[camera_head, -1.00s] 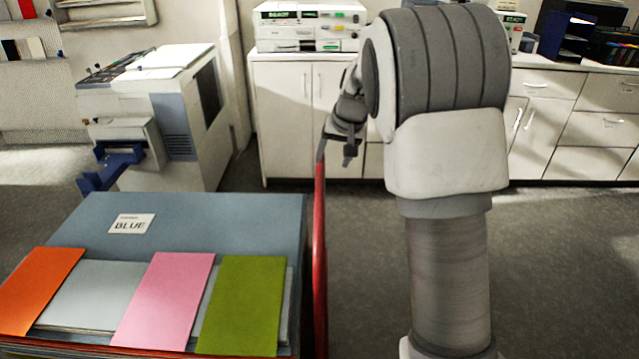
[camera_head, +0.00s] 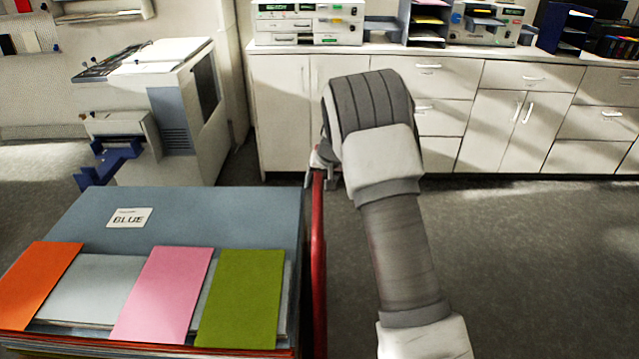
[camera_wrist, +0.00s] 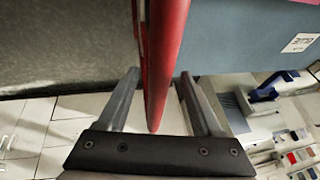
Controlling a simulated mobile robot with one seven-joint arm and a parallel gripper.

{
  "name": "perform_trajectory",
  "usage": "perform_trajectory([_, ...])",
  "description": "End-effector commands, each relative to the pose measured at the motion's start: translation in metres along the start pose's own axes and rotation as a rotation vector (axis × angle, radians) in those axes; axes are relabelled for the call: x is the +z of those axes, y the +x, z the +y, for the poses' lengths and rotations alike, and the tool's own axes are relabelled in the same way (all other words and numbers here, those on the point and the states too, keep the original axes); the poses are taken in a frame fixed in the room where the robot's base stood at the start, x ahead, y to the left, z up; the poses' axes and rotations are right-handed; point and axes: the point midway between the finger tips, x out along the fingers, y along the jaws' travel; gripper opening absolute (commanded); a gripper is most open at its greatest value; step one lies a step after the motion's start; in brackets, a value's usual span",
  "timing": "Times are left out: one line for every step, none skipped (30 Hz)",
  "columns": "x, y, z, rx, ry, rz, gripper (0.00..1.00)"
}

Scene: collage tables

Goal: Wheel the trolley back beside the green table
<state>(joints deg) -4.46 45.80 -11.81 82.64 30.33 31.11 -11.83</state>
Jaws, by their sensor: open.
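The trolley's red rail (camera_head: 319,255) runs along the right side of a slate-blue top (camera_head: 215,215) with a card reading BLUE (camera_head: 130,217). I cannot tell whether this top is part of the trolley. In the wrist view the red rail (camera_wrist: 163,50) passes between the two fingers of my gripper (camera_wrist: 158,80), which is open around it. Gaps show beside the rail, and contact cannot be made out. In the head view my gripper is mostly hidden behind my arm at the rail's far end. No green table is in view.
Orange (camera_head: 32,285), pink (camera_head: 162,295) and green (camera_head: 240,300) sheets lie on the slate-blue top. A copier (camera_head: 180,105) stands behind it at the left. White cabinets (camera_head: 285,115) line the back wall. Grey floor (camera_head: 520,270) is clear on the right.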

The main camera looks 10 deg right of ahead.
Motion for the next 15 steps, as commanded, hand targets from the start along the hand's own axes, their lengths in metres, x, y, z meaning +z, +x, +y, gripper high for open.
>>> perform_trajectory([0.0000, 0.0010, -0.0002, 0.000, 0.000, 0.000, 0.67])
perform_trajectory([0.0000, 0.0011, -0.0002, 0.000, 0.000, 0.000, 0.67])
perform_trajectory([0.0000, 0.0012, -0.0002, 0.000, 0.000, 0.000, 0.67])
perform_trajectory([0.0000, 0.0012, -0.0002, 0.000, 0.000, 0.000, 0.67])
perform_trajectory([0.0000, 0.0011, -0.0002, 0.000, 0.000, 0.000, 0.67])
perform_trajectory([0.0000, 0.0011, -0.0002, 0.000, 0.000, 0.000, 0.67])
perform_trajectory([0.0000, 0.0011, -0.0002, 0.000, 0.000, 0.000, 0.67])
perform_trajectory([0.0000, 0.0011, -0.0002, 0.000, 0.000, 0.000, 0.65])
perform_trajectory([0.0000, 0.0010, -0.0001, 0.000, 0.000, 0.000, 0.58])
perform_trajectory([0.0000, 0.0010, -0.0001, 0.000, 0.000, 0.000, 0.52])
perform_trajectory([0.0000, 0.0010, -0.0001, 0.000, 0.000, 0.000, 0.47])
perform_trajectory([0.0000, 0.0010, -0.0001, 0.000, 0.000, 0.000, 0.40])
perform_trajectory([0.0000, 0.0009, -0.0001, 0.000, 0.000, 0.000, 0.34])
perform_trajectory([0.0000, 0.0009, -0.0001, 0.000, 0.000, 0.000, 0.29])
perform_trajectory([0.0000, 0.0009, -0.0001, 0.000, 0.000, 0.000, 0.22])
